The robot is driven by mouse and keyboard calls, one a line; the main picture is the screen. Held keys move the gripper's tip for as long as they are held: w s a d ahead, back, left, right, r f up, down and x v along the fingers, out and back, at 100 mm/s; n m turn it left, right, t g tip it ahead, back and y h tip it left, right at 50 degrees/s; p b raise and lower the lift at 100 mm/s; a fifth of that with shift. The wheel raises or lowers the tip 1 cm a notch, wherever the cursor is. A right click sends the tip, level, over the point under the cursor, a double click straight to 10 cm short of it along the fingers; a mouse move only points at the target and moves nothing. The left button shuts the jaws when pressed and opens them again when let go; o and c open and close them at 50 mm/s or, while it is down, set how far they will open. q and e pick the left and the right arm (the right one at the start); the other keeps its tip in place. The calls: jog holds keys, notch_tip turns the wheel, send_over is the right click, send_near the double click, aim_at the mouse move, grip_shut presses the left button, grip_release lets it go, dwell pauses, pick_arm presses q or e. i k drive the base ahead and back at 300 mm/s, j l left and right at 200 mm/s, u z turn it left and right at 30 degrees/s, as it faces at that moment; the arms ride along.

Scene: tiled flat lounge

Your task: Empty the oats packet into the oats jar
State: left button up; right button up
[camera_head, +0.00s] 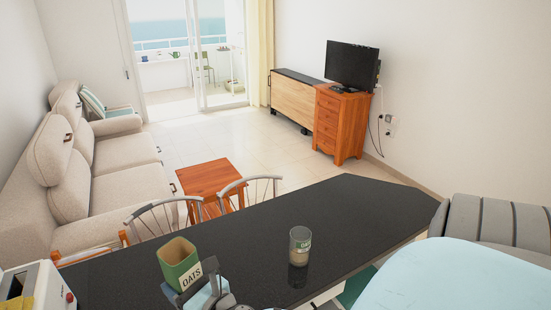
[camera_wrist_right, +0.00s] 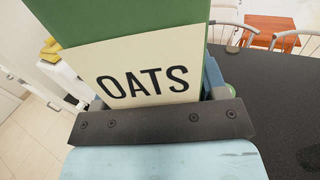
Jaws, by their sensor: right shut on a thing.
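The oats packet (camera_head: 178,262) is a green, open-topped box with a cream OATS label, at the lower left of the head view. My right gripper (camera_head: 204,283) is shut on it. In the right wrist view the packet (camera_wrist_right: 130,75) fills the middle, close behind the dark gripper bar (camera_wrist_right: 160,122). The packet looks roughly upright; I cannot tell whether its base touches the counter. My left gripper is not in view.
The black counter (camera_head: 360,215) is clear around the jar. A white appliance (camera_head: 38,287) stands at the far left corner. Two metal-backed chairs (camera_head: 250,188) stand along the counter's far edge, with a small wooden table (camera_head: 207,180) beyond them.

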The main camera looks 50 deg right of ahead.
aim_at(300, 245)
jog(key=k+l+u, duration=0.1)
jog(key=l+u, duration=0.2)
jog(key=k+l+u, duration=0.35)
jog(key=l, duration=0.25)
jog(key=k+l+u, duration=0.15)
jog(key=l, duration=0.2)
jog(key=k+l, duration=0.4)
jog(key=l, duration=0.15)
jog(key=k+l, duration=0.45)
